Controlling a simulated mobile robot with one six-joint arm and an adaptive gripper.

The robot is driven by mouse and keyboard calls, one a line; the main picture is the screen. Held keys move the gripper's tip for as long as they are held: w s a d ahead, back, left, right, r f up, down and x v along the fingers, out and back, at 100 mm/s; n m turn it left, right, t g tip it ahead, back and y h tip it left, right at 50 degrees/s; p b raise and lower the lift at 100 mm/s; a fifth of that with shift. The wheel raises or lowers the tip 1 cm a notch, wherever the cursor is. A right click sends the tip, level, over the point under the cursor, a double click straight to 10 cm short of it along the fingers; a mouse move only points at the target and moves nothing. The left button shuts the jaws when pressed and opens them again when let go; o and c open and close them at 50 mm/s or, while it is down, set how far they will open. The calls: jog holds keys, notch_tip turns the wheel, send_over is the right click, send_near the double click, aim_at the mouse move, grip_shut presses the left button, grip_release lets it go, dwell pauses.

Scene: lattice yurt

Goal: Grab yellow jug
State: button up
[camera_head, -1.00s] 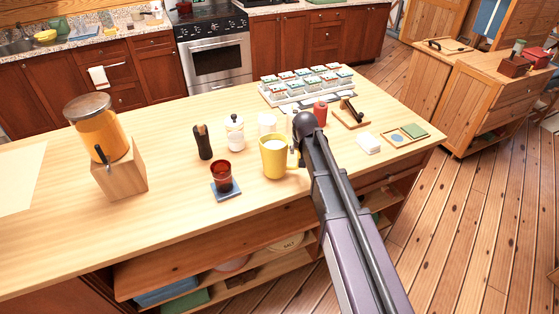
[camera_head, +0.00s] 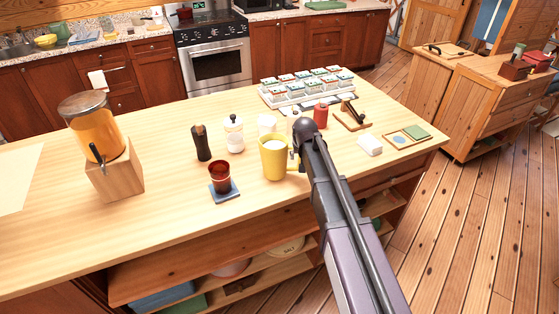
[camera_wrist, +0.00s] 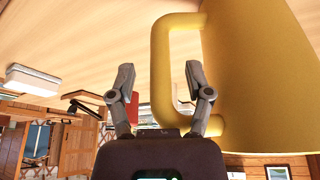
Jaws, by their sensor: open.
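The yellow jug (camera_head: 273,160) stands upright on the wooden island, with something white inside and its handle toward the right. In the wrist view the yellow jug (camera_wrist: 262,85) fills the right side, its handle pointing left. My gripper (camera_wrist: 160,85) is open; the outer bar of the handle (camera_wrist: 160,65) shows between its two fingers, and the right finger appears in the handle's opening. I cannot tell whether either finger touches the handle. In the head view my arm hides most of my gripper (camera_head: 298,150), which is just right of the jug at the handle.
Left of the jug, a dark red glass (camera_head: 220,175) sits on a blue coaster, with a brown grinder (camera_head: 201,143) and a white canister (camera_head: 234,135) behind. A white cup (camera_head: 267,125) and red canister (camera_head: 321,116) stand close behind. A white block (camera_head: 369,145) lies to the right.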

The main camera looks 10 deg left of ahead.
grip_shut()
jog(key=shift+r, duration=0.2)
dwell(0.4)
notch_tip(320, 180, up, 3)
jog(key=p, duration=0.3)
jog(key=s+d+r+p, duration=0.1)
jog(key=s+d+p, duration=0.1)
jog(key=s+d, duration=0.8)
jog(key=d, duration=0.2)
jog(key=shift+d+r, duration=0.3)
